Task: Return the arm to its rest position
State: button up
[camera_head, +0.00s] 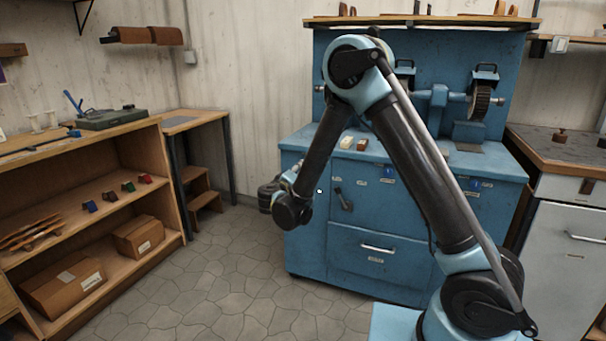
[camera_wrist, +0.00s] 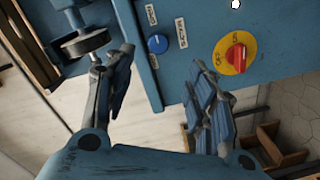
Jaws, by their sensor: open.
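My arm (camera_head: 425,170) rises from the lower right of the head view, bends at the top and comes down on the left in front of the blue workbench (camera_head: 375,242). Its wrist end hangs near the bench's left side, and my gripper is mostly hidden behind it there. In the wrist view my gripper (camera_wrist: 160,72) is open, with its two fingers wide apart and nothing between them. Beyond the fingers is a blue panel with a blue knob (camera_wrist: 158,44) and a red switch on a yellow disc (camera_wrist: 236,54). I cannot tell how far the fingers are from the panel.
A wooden shelf (camera_head: 160,243) with boxes and small coloured blocks stands at the left. A small table (camera_head: 195,121) and step stool (camera_head: 205,200) stand behind it. A grey cabinet (camera_head: 565,230) is at the right. The stone floor (camera_head: 230,285) is clear between shelf and bench.

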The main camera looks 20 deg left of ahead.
dwell(0.4)
jog(key=w+d+r+m+g+h, duration=0.1)
jog(key=w+d+r+g, duration=0.1)
jog(key=d, duration=0.7)
jog(key=w+d+r+m+g+h, duration=0.1)
jog(key=d+r+m+g+h, duration=0.1)
jog(key=d, duration=0.8)
jog(key=w+d+r+m+g+h, duration=0.1)
jog(key=w+d+r+g, duration=0.1)
jog(key=d, duration=0.7)
jog(key=s+d+m+g, duration=0.25)
jog(key=s+d, duration=0.25)
jog(key=d, duration=0.6)
jog(key=s+d+f+m+g+y, duration=0.15)
jog(key=s+d+g, duration=0.35)
jog(key=s+d, duration=0.85)
jog(key=s+f+m+g+y, duration=0.1)
jog(key=s+f+y, duration=0.1)
jog(key=s, duration=0.6)
jog(key=s+f+m+y, duration=0.1)
jog(key=s+f, duration=0.3)
jog(key=s, duration=0.4)
jog(key=shift+d+f+m+g+y, duration=0.35)
jog(key=shift+d+f+m, duration=0.1)
jog(key=shift+m, duration=0.25)
